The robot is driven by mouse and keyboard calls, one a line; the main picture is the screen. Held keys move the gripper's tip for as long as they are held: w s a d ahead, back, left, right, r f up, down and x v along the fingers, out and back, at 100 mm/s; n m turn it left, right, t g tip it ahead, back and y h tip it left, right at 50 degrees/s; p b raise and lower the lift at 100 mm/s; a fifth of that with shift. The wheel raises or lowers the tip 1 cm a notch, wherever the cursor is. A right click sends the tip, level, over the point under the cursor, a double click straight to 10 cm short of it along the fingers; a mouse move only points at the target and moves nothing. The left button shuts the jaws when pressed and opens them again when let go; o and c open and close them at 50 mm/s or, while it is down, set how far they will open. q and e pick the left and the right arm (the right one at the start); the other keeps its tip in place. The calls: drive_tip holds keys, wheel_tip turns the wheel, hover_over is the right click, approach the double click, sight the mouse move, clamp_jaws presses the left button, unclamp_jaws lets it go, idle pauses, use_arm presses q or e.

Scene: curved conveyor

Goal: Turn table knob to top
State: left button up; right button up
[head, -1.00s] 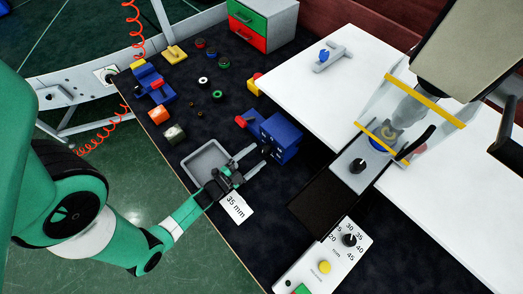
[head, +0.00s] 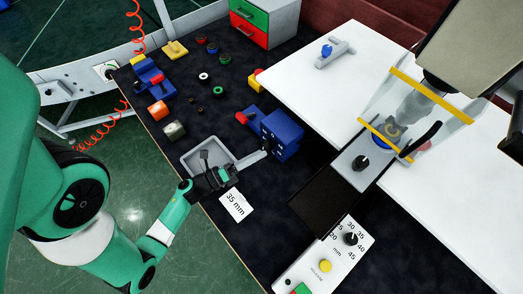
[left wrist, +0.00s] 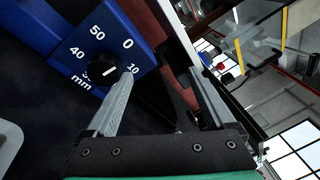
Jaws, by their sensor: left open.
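A blue box (head: 281,134) stands on the dark table in the middle of the head view. In the left wrist view, the blue box (left wrist: 75,40) shows a round black knob (left wrist: 103,69) with white numbers around it and "mm" below. Its white mark is small, and its exact setting is hard to read. My left gripper (head: 236,155) is open beside the box's front left. In the left wrist view my gripper (left wrist: 162,72) has one fingertip right beside the knob, overlapping its edge; I cannot tell if they touch. The knob is outside the jaw gap.
A grey tray (head: 190,161) lies beneath and left of my left gripper. A "35 mm" card (head: 236,204) lies below it. A white panel (head: 328,262) with another black knob stands front right. A white table surface (head: 345,90) lies right of the box.

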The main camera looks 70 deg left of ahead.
sight(263, 149)
use_arm(q)
drive_tip(key=s+f+m+g+y+b, duration=0.1)
drive_tip(key=s+f+m+b, duration=0.2)
drive_tip(key=b, duration=0.4)
drive_tip(key=s+f+m+g+y+b, duration=0.1)
drive_tip(key=s+f+m+y+b, duration=0.1)
drive_tip(key=m+b, duration=0.3)
drive_tip(key=shift+s+f+b, duration=0.65)
drive_tip(key=shift+f+b, duration=0.1)
drive_tip(key=shift+b, duration=0.75)
drive_tip(key=shift+s+a+f, duration=0.15)
drive_tip(key=shift+f, duration=0.15)
drive_tip(key=shift+a+r, duration=0.1)
drive_tip(key=shift+r, duration=0.1)
use_arm(e)
wheel_tip(263, 149, down, 17)
drive_tip(key=shift+f, duration=0.2)
